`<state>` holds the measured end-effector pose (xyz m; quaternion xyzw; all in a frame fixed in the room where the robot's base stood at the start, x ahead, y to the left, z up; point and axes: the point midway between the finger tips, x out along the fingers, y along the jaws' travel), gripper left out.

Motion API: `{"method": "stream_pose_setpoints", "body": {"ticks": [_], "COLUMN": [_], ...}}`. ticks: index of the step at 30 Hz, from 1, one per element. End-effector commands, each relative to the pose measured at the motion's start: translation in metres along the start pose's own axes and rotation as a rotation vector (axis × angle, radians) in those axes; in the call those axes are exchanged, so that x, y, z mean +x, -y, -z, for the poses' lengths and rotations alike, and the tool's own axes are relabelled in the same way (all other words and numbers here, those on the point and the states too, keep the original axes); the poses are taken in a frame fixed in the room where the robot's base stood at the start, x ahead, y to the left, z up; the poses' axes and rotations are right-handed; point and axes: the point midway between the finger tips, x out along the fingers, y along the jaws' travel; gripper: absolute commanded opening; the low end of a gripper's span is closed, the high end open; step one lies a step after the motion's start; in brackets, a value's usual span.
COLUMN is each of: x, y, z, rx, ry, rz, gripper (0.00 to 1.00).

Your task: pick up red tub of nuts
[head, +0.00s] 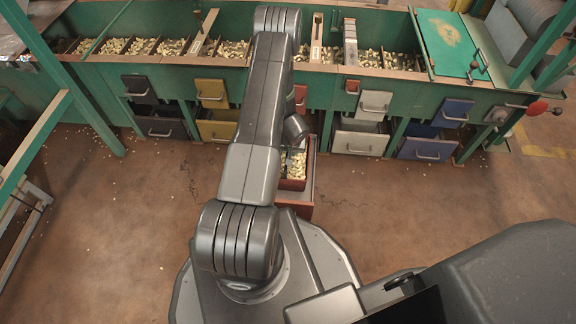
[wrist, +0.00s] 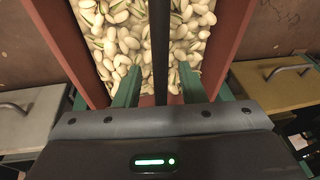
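In the wrist view the red tub's wall (wrist: 222,45) and nuts fill the upper middle. A dark narrow bar runs down the middle of the tub. My gripper (wrist: 158,86) is over the tub, its two green fingers apart, one on each side of the bar. I cannot tell whether the fingers touch it.
The green hopper bench (head: 345,80) spans the back, with nut bins on top. A yellow drawer (head: 212,93) is left of the tub and a white drawer (head: 361,137) right of it. A blue drawer (head: 427,149) is farther right. The brown floor (head: 440,200) in front is mostly clear.

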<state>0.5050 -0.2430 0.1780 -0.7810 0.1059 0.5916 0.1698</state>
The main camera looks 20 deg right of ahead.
Motion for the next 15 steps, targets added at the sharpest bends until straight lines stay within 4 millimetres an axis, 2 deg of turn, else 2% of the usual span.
{"method": "stream_pose_setpoints", "body": {"ticks": [2, 8, 13, 15], "x": [0.0067, 0.0059, 0.0058, 0.0058], "y": [0.0, 0.0001, 0.0001, 0.0001], "z": [-0.0002, 0.0002, 0.0002, 0.0002], "rx": [0.0, 0.0, 0.0, 0.0], "ry": [0.0, 0.0, 0.0, 0.0], "rz": [0.0, 0.0, 0.0, 0.0], "gripper": [0.37, 0.35, 0.01, 0.0]}}
